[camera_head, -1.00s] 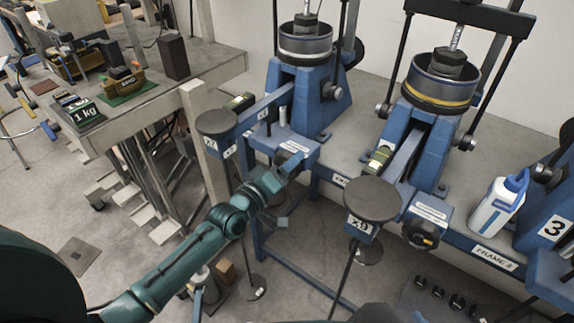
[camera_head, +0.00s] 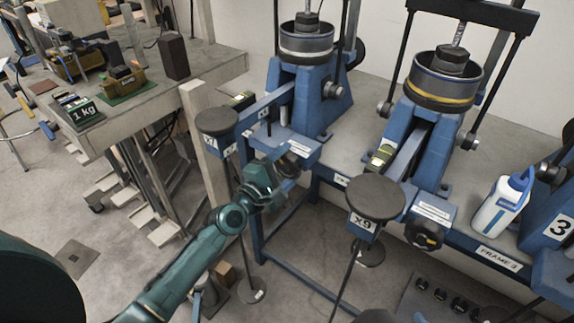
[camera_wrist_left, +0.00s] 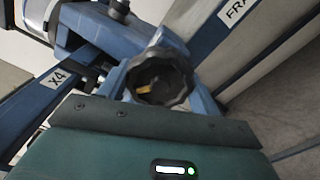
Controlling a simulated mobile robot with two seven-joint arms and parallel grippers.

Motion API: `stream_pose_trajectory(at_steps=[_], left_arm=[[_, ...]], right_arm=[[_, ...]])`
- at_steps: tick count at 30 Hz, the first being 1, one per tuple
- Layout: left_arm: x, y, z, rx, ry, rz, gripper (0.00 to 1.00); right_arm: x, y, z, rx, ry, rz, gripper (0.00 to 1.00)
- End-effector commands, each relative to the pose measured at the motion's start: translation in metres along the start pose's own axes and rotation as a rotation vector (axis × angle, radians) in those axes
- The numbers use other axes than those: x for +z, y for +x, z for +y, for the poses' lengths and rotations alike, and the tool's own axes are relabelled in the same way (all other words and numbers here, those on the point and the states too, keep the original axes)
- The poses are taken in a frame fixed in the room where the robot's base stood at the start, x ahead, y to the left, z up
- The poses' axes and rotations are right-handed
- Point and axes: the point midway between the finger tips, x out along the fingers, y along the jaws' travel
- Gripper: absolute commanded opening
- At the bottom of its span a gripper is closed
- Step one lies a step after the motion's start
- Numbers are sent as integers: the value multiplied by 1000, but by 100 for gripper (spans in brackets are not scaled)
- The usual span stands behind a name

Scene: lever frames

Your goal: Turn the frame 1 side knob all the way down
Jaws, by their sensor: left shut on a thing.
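The side knob (camera_head: 290,163) is a dark round knob on the front of the left blue lever frame (camera_head: 304,104), partly hidden by my left gripper. In the left wrist view the lobed black knob (camera_wrist_left: 160,78) has a yellow mark and sits just beyond the wrist housing. My left gripper (camera_head: 280,178) is at the knob and shut on it; its fingertips are hard to make out. I cannot read a frame number on this frame in the head view. My right gripper is not in view.
A round dark weight pan (camera_head: 217,122) hangs left of the knob, and another (camera_head: 373,197) stands to the right. The middle frame has its own knob (camera_head: 428,235). A white bottle (camera_head: 499,205) stands on the bench at right. A concrete table (camera_head: 215,68) is at left.

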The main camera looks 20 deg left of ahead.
Motion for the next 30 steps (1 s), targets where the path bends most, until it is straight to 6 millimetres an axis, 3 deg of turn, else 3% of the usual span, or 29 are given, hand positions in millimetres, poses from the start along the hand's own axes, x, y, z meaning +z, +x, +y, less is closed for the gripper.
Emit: stream_pose_trajectory(at_steps=[1,2,8,17,30], left_arm=[[2,2,2,4,-74,-3,22],[2,2,2,4,-93,-3,64],[2,1,2,3,-76,-3,80],[1,-2,1,2,-72,-1,82],[0,-52,0,1,-70,-1,82]], right_arm=[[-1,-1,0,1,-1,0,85],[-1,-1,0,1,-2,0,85],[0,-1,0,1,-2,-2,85],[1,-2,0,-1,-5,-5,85],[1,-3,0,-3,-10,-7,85]])
